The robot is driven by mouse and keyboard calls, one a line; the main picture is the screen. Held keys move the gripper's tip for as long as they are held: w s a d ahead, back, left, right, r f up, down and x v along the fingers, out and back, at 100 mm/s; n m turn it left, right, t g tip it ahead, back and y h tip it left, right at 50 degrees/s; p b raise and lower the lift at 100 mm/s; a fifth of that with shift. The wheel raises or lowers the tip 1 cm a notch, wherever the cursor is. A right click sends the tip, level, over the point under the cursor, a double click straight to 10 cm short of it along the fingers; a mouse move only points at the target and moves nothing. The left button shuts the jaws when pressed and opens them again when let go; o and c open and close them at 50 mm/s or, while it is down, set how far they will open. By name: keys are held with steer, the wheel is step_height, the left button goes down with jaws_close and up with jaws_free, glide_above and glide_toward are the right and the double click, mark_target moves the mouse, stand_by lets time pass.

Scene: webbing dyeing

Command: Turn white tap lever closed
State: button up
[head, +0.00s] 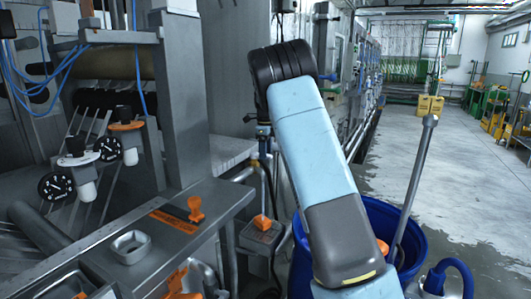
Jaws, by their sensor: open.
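A white tap lever (78,159) shows at the left, flat on top of a white tap body among the machine's pipes. A dark round gauge (56,186) is just below and left of it. A second tap with an orange lever (126,126) stands to its right and slightly higher, with its own gauge (109,148). My gripper is not visible. Only my light blue arm shows, rising through the middle of the view to a black joint, well to the right of the white lever. Nothing of mine touches either tap.
A blue barrel (412,245) is behind my arm. Open floor (450,160) extends right.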

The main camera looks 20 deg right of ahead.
steer(key=shift+f, duration=0.25)
steer(key=shift+c, duration=0.4)
jaws_close()
